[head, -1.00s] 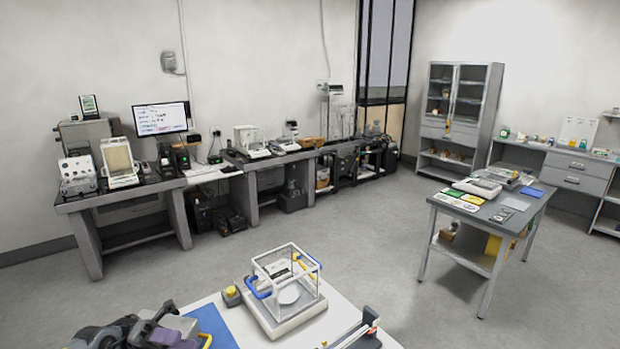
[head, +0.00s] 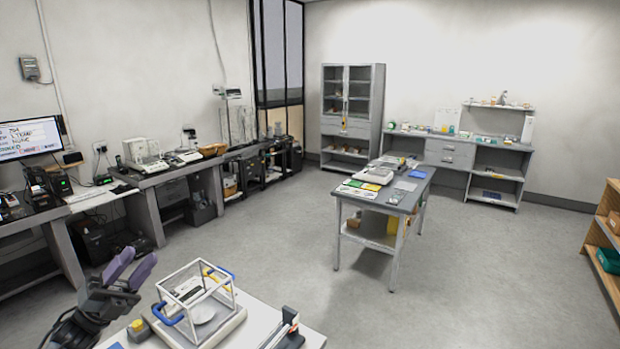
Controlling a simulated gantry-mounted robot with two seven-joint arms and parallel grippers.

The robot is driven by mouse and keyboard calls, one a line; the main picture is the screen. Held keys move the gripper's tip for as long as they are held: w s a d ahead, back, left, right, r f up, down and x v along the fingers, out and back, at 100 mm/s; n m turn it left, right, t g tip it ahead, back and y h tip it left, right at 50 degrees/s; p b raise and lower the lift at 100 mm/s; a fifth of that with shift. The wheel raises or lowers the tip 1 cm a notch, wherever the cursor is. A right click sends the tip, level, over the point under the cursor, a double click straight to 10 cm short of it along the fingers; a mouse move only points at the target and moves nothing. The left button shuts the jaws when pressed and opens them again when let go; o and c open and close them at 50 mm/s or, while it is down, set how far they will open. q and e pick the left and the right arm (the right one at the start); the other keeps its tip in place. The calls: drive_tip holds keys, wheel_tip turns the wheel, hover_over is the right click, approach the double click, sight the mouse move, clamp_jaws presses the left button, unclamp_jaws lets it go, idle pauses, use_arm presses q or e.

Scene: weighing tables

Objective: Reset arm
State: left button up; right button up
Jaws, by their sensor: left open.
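My left gripper (head: 133,267) is in the lower left of the head view, with two purple-grey fingers pointing up and apart. It is open, with nothing seen between the fingers. The gripper looks apart from the balance. My right gripper is not in view.
A small yellow-topped object (head: 138,328) and a dark device (head: 285,332) flank the balance. A grey table (head: 410,201) with papers and instruments stands beyond open floor. Benches line the left wall; a cabinet (head: 350,110) and wooden shelf (head: 607,225) stand farther off.

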use_arm(q)
drive_tip(key=w+a+f+n+t+y, duration=0.5)
drive_tip(key=w+a+n+t+y, duration=0.3)
drive_tip(key=n+y, duration=0.7)
drive_tip(key=s+a+f+n+g+y, duration=0.2)
drive_tip(key=a+f+n+g+y, duration=1.15)
drive_tip(key=a+f+y, duration=0.2)
drive_tip(key=s+a+f+n+g, duration=0.2)
drive_tip(key=s+f+n+g, duration=0.4)
drive_tip(key=s, duration=0.4)
drive_tip(key=s+d+f+m+h, duration=0.1)
drive_tip(key=s+d+f, duration=0.2)
drive_tip(key=d+f, duration=0.2)
drive_tip(key=s+d+f+m+h, duration=0.1)
drive_tip(key=s+d+f, duration=0.3)
drive_tip(key=d, duration=0.7)
drive_tip(key=s+d+f+m+h, duration=0.2)
drive_tip(key=d+f, duration=0.4)
drive_tip(key=d, duration=0.3)
drive_tip(key=shift+s+f, duration=0.1)
drive_tip(key=shift+s, duration=0.8)
drive_tip(key=s+d+r+h, duration=0.2)
drive_tip(key=s+d+h, duration=0.3)
drive_tip(key=s+d, duration=1.25)
wheel_tip(320, 180, down, 16)
drive_tip(key=s+a+b, duration=0.1)
drive_tip(key=s+b, duration=0.1)
drive_tip(key=b, duration=1.4)
wheel_tip(320, 180, up, 39)
drive_tip(key=p, duration=3.9)
